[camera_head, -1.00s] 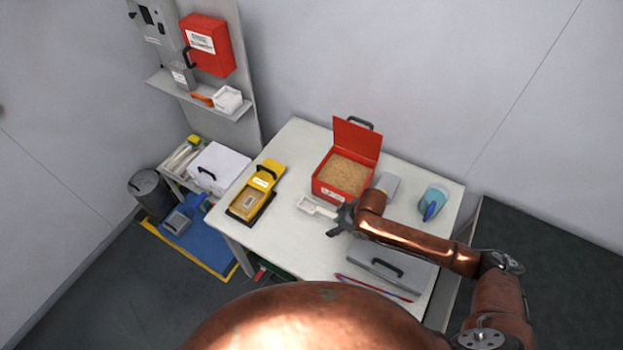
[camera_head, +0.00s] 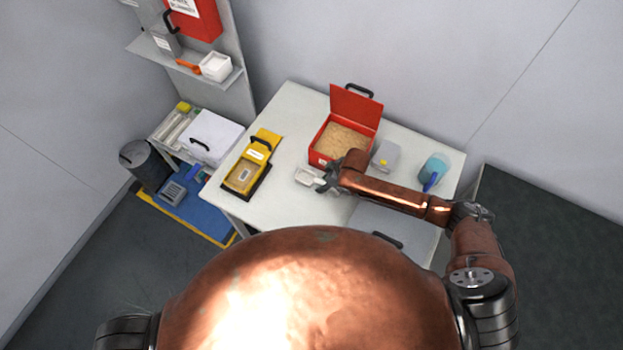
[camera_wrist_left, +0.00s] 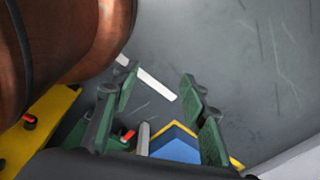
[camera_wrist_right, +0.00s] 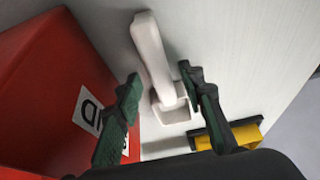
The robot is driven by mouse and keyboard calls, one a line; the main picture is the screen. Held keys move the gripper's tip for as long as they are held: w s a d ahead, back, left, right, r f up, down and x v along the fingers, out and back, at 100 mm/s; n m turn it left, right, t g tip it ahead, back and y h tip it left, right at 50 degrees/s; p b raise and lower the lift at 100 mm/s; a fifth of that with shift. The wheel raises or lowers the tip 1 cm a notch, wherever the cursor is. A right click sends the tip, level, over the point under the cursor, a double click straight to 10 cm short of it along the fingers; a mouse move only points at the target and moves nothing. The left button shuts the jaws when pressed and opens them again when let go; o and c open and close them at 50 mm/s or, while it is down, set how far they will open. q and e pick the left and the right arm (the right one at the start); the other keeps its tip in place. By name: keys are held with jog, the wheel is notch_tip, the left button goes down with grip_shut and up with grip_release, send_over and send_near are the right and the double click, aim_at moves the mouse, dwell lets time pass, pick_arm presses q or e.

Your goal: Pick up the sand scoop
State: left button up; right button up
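The white sand scoop (camera_head: 308,175) lies on the white table in front of the red sand box (camera_head: 322,150). In the right wrist view the scoop (camera_wrist_right: 152,48) shows its long handle and square bowl. My right gripper (camera_head: 327,181) is low at the scoop's right end. Its green-padded fingers (camera_wrist_right: 159,76) are apart, with the scoop seen between them; the right finger is close to it. I cannot tell whether it touches. My left gripper (camera_wrist_left: 157,88) is open and empty over the floor, and is hidden in the head view.
The red box has its lid up and holds sand (camera_head: 345,138). A yellow case (camera_head: 246,172) stands left on the table (camera_head: 290,118). A grey item (camera_head: 385,155) and a teal cup (camera_head: 434,168) are at the right. A grey case (camera_head: 395,222) is partly hidden by my body.

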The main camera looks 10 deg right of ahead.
jog(key=shift+s+a+f, duration=0.1)
jog(key=shift+s, duration=0.15)
jog(key=shift+w+f, duration=0.1)
jog(key=shift+w, duration=0.1)
jog(key=shift+c, duration=0.6)
jog(key=shift+s, duration=0.15)
jog(key=c, duration=0.6)
pick_arm(q)
jog(key=shift+w, duration=0.15)
pick_arm(e)
grip_shut()
